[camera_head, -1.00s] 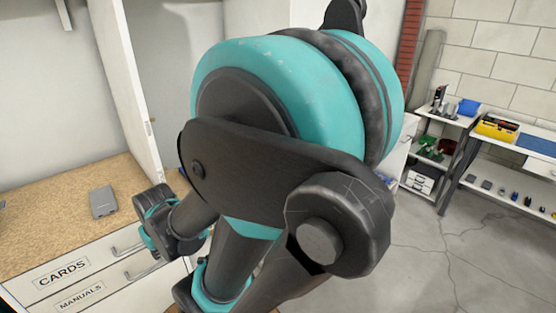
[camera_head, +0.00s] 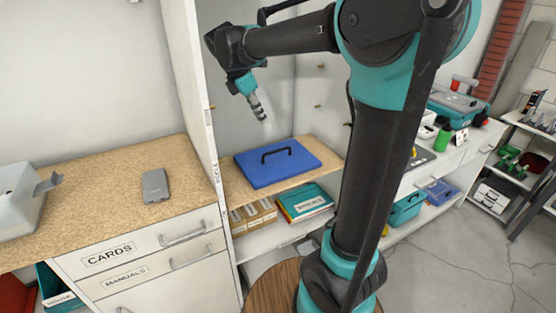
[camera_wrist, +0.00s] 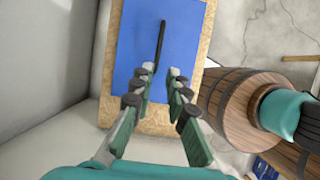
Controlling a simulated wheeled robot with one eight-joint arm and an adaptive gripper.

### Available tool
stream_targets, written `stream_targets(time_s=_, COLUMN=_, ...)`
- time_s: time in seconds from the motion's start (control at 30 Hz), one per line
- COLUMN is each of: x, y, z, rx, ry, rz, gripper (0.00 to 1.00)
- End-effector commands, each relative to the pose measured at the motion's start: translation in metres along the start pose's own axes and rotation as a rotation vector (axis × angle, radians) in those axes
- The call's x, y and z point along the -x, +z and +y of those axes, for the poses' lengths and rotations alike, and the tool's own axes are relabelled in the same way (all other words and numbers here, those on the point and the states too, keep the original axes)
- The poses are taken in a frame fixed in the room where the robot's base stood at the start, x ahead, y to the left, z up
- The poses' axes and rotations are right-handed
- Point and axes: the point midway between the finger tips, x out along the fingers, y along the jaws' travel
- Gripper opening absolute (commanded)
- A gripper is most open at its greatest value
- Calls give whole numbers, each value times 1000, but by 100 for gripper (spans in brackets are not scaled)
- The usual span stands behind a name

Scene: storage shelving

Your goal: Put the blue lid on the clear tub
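The blue lid (camera_head: 278,163) with a black handle (camera_head: 277,151) lies flat on the wooden shelf board right of the white partition. It also shows below my gripper in the wrist view (camera_wrist: 135,50). The clear tub (camera_head: 18,200) stands on the wooden counter at the far left, cut by the picture edge. My gripper (camera_head: 259,112) hangs in the air above the lid, pointing down. In the wrist view its fingers (camera_wrist: 161,72) are apart with nothing between them; the handle lies just beyond the tips.
A grey phone-like object (camera_head: 156,186) lies on the counter near the tub. The tall white partition (camera_head: 190,90) stands between counter and lid. Boxes and a binder (camera_head: 305,203) sit on the shelf below. A wooden barrel-like stand (camera_wrist: 235,105) is at right in the wrist view.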

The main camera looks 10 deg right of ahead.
Motion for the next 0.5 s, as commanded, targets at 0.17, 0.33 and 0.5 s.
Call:
stream_targets(time_s=0.17, x=-19, y=0, z=2, rx=22, ry=-4, rz=-5, gripper=15)
stream_targets(time_s=0.33, x=-53, y=0, z=1, rx=19, ry=-4, rz=-4, gripper=15)
stream_targets(time_s=0.5, x=-87, y=1, z=1, rx=19, ry=-4, rz=-4, gripper=15)
